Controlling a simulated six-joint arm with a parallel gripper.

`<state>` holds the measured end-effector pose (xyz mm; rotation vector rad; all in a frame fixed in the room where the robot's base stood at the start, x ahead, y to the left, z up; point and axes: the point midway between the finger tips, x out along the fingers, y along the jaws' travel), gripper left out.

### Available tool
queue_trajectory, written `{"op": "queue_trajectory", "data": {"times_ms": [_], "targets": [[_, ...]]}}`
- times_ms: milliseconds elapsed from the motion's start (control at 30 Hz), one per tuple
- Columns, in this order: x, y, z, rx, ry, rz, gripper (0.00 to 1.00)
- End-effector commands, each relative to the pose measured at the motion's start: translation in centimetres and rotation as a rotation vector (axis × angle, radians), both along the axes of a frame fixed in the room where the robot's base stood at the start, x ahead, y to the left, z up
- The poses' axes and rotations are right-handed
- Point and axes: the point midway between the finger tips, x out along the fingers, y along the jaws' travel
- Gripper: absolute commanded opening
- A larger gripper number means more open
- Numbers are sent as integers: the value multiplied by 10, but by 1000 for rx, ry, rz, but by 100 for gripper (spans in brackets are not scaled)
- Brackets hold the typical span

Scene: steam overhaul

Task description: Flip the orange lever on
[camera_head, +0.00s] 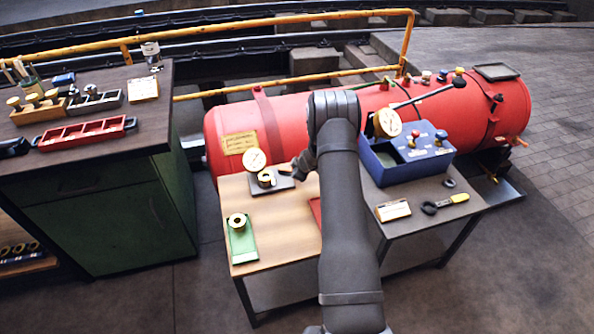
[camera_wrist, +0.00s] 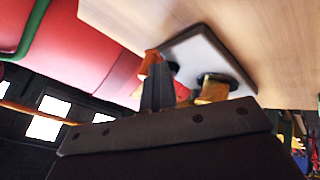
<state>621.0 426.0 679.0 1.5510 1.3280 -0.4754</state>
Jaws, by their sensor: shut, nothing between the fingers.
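My gripper (camera_head: 297,170) is over the wooden tabletop, at the right side of a small dark plate (camera_head: 257,188) bearing a brass fitting (camera_head: 266,179). In the wrist view the fingers (camera_wrist: 158,85) are closed together and empty. A short orange piece (camera_wrist: 150,63), likely the orange lever, stands right at the fingertips by the edge of the plate (camera_wrist: 205,50); I cannot tell whether they touch. The fingers partly hide it, and its on or off position is unclear. The brass fitting (camera_wrist: 213,88) sits beside it on a black round base.
A white-faced gauge (camera_head: 255,160) stands just behind the plate. A green tray (camera_head: 241,240) with a brass ring lies at the table's front left. A blue box (camera_head: 405,160) stands right of my arm. The red boiler (camera_head: 285,122) runs along behind the table.

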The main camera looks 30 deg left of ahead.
Motion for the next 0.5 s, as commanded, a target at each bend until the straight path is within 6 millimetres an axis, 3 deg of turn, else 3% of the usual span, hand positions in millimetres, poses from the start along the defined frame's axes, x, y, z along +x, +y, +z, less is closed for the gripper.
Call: {"op": "queue_trajectory", "data": {"times_ms": [267, 500], "targets": [[-1, -3, 8, 2, -3, -2, 0], [-11, -24, 37, 2, -2, -3, 0]]}}
